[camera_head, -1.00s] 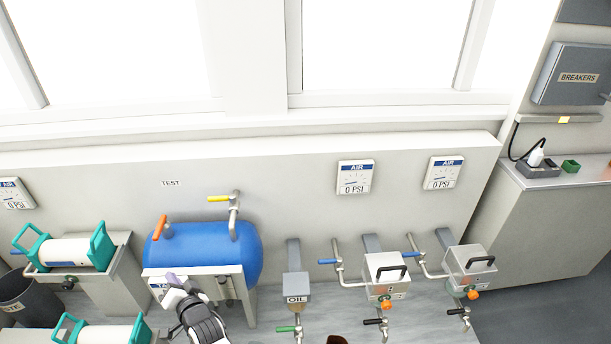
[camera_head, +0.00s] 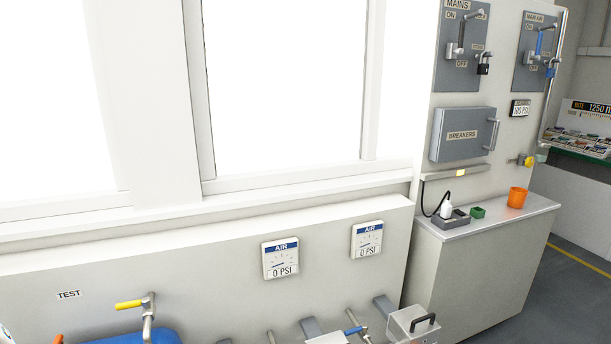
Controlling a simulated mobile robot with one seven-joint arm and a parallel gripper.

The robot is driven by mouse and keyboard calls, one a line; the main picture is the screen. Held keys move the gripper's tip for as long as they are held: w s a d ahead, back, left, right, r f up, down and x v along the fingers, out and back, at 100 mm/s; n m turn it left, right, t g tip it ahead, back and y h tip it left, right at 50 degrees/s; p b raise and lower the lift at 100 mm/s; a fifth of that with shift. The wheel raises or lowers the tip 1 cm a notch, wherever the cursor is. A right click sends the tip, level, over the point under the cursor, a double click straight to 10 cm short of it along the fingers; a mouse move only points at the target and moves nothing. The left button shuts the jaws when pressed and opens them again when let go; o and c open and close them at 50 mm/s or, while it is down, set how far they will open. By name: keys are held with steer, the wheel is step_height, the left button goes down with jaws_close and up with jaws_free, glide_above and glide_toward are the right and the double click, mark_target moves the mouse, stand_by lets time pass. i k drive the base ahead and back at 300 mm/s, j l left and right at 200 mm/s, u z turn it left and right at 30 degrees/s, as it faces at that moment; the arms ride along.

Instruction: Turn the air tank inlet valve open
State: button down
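The blue air tank (camera_head: 140,337) shows only its top at the bottom left edge. A pipe with a yellow-handled valve (camera_head: 130,304) rises above it, below and to the right of the TEST label. The yellow lever points left, roughly level. An orange handle (camera_head: 57,339) shows at the bottom edge, left of the yellow one. I cannot tell from labels which valve is the inlet. My gripper is not in view.
Two AIR gauges (camera_head: 280,258) (camera_head: 367,239) read 0 PSI. The MAINS panel (camera_head: 463,45), main air panel (camera_head: 537,52) and breaker box (camera_head: 463,134) are on the right wall.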

mark_target(146, 300)
steer(key=j+u, duration=0.35)
steer(key=i+j+u, duration=0.15)
steer(key=j+u, duration=0.2)
steer(key=j, duration=0.15)
